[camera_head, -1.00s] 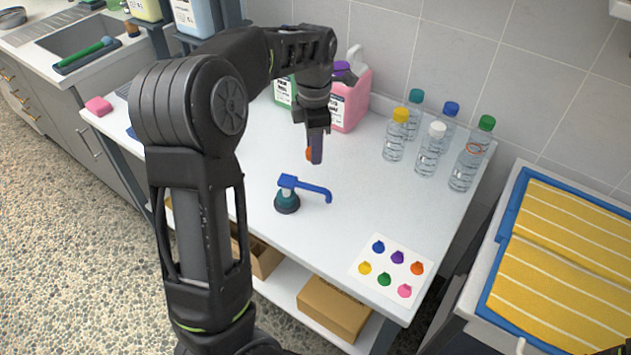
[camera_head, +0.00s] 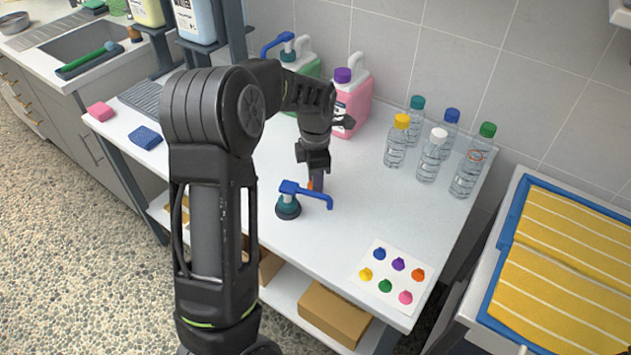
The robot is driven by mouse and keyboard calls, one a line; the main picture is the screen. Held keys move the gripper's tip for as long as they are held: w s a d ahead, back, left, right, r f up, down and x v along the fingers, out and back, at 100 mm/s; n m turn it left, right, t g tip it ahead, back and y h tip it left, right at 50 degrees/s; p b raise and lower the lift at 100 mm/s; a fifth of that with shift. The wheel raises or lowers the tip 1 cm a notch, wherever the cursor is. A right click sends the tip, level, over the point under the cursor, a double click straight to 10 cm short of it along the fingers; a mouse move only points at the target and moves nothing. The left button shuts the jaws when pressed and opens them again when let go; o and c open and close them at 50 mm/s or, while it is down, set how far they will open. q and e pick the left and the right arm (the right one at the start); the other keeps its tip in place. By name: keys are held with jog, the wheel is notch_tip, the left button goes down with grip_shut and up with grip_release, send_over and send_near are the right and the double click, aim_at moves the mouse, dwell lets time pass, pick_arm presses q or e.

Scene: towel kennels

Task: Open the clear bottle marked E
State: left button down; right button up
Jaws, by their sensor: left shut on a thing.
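Several clear bottles stand at the back right of the table, with teal (camera_head: 415,116), blue (camera_head: 449,132), yellow (camera_head: 396,142), white (camera_head: 432,156) and green (camera_head: 468,163) caps. Their marks are too small to read, so I cannot tell which is E. The green-capped one has an orange ring mark. My left gripper (camera_head: 316,184) points down, low over the table, well left of the bottles. My right gripper is not in view.
A blue pump (camera_head: 288,206) with a teal collar stands on the table (camera_head: 350,225), right by my left gripper. A pink jug (camera_head: 354,100) and a green jug stand behind. A card with coloured spots (camera_head: 378,285) lies front right. The table between gripper and bottles is clear.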

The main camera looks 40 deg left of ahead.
pick_arm(q)
jog(key=shift+f, duration=0.25)
jog(key=shift+f, duration=0.15)
jog(key=c, duration=1)
grip_release()
notch_tip(320, 180, up, 12)
jog(key=shift+r, duration=0.2)
dwell(0.3)
